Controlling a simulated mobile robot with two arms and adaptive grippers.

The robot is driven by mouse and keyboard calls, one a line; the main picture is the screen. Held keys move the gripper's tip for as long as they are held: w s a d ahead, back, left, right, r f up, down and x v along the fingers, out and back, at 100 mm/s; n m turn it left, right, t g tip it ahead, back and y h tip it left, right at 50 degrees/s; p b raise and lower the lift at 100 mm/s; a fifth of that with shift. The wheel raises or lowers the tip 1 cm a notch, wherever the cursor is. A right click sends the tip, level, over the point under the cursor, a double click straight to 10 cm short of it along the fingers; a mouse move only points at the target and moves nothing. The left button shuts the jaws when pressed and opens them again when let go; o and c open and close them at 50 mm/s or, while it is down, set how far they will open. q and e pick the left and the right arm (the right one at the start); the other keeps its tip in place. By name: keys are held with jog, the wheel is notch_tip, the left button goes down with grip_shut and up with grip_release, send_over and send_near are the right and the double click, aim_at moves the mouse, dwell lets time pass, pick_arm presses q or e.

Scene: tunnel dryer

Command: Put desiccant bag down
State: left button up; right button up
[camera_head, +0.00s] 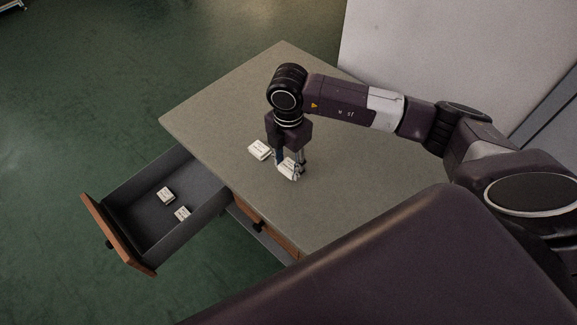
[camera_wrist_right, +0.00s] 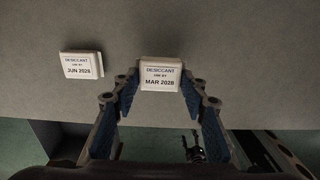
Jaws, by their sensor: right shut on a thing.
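My right gripper (camera_head: 287,165) points down over the grey tabletop and is shut on a white desiccant bag (camera_head: 288,171). In the right wrist view this bag (camera_wrist_right: 161,74) reads "MAR 2028" and sits between the blue finger pads. I cannot tell whether it touches the tabletop. A second white desiccant bag (camera_head: 260,150) lies on the table beside the gripper; in the right wrist view it (camera_wrist_right: 82,65) reads "JUN 2028". Two more bags, one farther back (camera_head: 166,195) and one nearer (camera_head: 183,213), lie in the open drawer (camera_head: 128,185). My left gripper is not in view.
The table (camera_head: 345,205) is mostly clear around the bags. The drawer sticks out from its left side, with a wooden front and dark knob. A closed drawer (camera_head: 268,233) is beside it. A pale panel (camera_head: 440,60) stands behind the table.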

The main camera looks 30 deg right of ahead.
aim_at(289, 167)
notch_tip(289, 167, down, 3)
jog(key=shift+r, duration=0.2)
jog(key=shift+f, duration=0.2)
jog(key=o, duration=1.1)
jog(key=shift+r, duration=0.1)
jog(key=shift+o, duration=0.2)
